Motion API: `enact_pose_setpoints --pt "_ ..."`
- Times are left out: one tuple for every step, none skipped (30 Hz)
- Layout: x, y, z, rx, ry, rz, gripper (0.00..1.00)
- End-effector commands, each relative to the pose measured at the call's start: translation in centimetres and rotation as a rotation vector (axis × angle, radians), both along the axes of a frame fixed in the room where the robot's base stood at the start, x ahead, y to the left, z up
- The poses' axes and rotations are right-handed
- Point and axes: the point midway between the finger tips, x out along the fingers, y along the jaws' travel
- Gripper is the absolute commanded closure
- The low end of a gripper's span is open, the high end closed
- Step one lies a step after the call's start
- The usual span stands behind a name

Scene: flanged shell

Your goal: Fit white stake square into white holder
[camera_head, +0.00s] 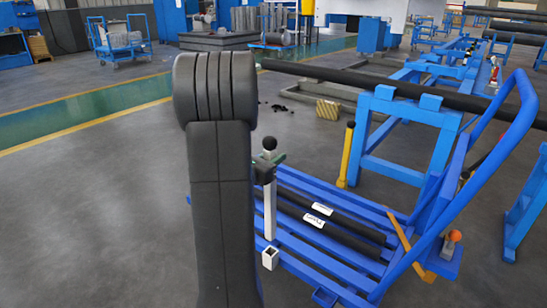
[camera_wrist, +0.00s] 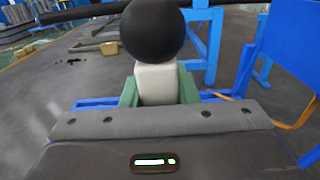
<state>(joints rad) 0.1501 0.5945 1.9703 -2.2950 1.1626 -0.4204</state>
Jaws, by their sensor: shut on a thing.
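The white stake (camera_head: 270,212) is a square upright bar with a black ball on top. My gripper (camera_head: 268,166) is shut on it just below the ball, with green fingertips. In the wrist view the stake's white upper part (camera_wrist: 158,82) sits between the green fingers (camera_wrist: 158,97), under the large black ball. The white holder (camera_head: 270,259) is a short square tube with an open top, on the left side of the blue cart. The stake's lower end appears just above the holder, apart from it; the exact depth offset cannot be told. The wrist view does not show the holder.
The blue cart (camera_head: 322,262) carries black bars with white labels. Its blue handle (camera_head: 478,185) rises at right. A yellow post with a black top (camera_head: 346,156) stands behind. A blue stand (camera_head: 405,120) bears a long black bar. The floor at left is clear.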

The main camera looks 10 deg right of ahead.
Motion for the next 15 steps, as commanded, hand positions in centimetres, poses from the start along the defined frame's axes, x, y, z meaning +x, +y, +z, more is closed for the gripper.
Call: enact_pose_setpoints --pt "0.0 0.0 -0.2 -0.001 -0.002 0.000 1.00" --pt "0.0 0.0 -0.4 -0.001 -0.002 0.000 1.00" --pt "0.0 0.0 -0.7 -0.001 -0.002 0.000 1.00" --pt "0.0 0.0 -0.9 -0.001 -0.002 0.000 1.00" --pt "0.0 0.0 -1.1 -0.001 -0.002 0.000 1.00" --pt "0.0 0.0 -1.4 -0.001 -0.002 0.000 1.00" --pt "0.0 0.0 -1.7 -0.001 -0.002 0.000 1.00" --pt "0.0 0.0 -2.0 -0.001 -0.002 0.000 1.00" --pt "0.0 0.0 -2.3 -0.001 -0.002 0.000 1.00" --pt "0.0 0.0 -2.3 -0.001 -0.001 0.000 1.00" --pt "0.0 0.0 -2.6 -0.001 -0.001 -0.001 1.00" --pt "0.0 0.0 -2.9 -0.001 -0.001 -0.001 1.00" --pt "0.0 0.0 -3.2 -0.001 -0.001 -0.001 1.00" --pt "0.0 0.0 -3.5 -0.001 0.001 -0.001 1.00" --pt "0.0 0.0 -3.9 -0.001 0.001 -0.001 1.00"
